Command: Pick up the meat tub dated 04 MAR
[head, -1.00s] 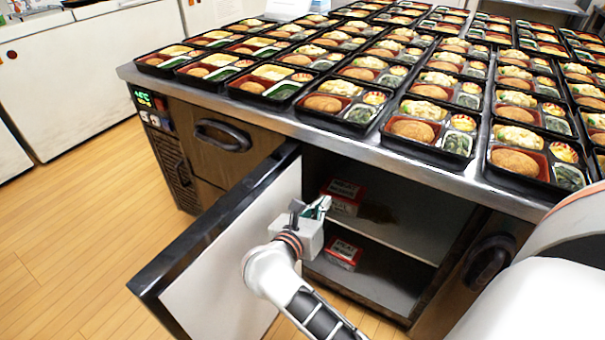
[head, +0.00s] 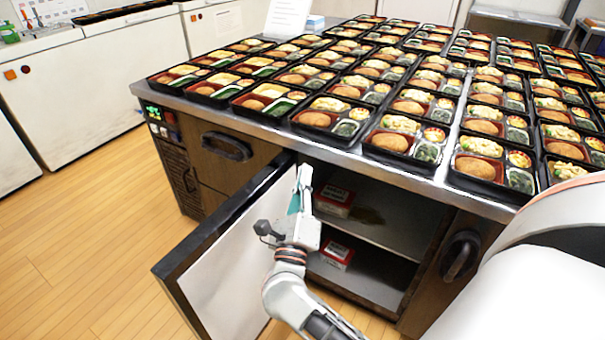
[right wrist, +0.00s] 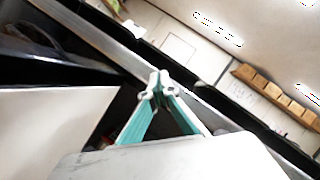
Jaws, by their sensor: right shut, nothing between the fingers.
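Two red-and-white tubs are inside the open cabinet in the head view. One tub (head: 335,200) is on the upper shelf and one tub (head: 337,253) is on the lower level. Their dark lettering is too small to read, so I cannot tell which is dated 04 MAR. My right gripper (head: 301,185) points upward in front of the cabinet opening, beside the open door and left of the tubs. It is shut and empty. In the right wrist view its fingertips (right wrist: 160,80) meet, with green inner pads showing. My left gripper is not in view.
The cabinet door (head: 215,270) stands open toward me, left of my right gripper. The steel counter (head: 400,176) above the opening is full of bento trays. The upper shelf (head: 385,236) has free room right of its tub. Wooden floor at left is clear.

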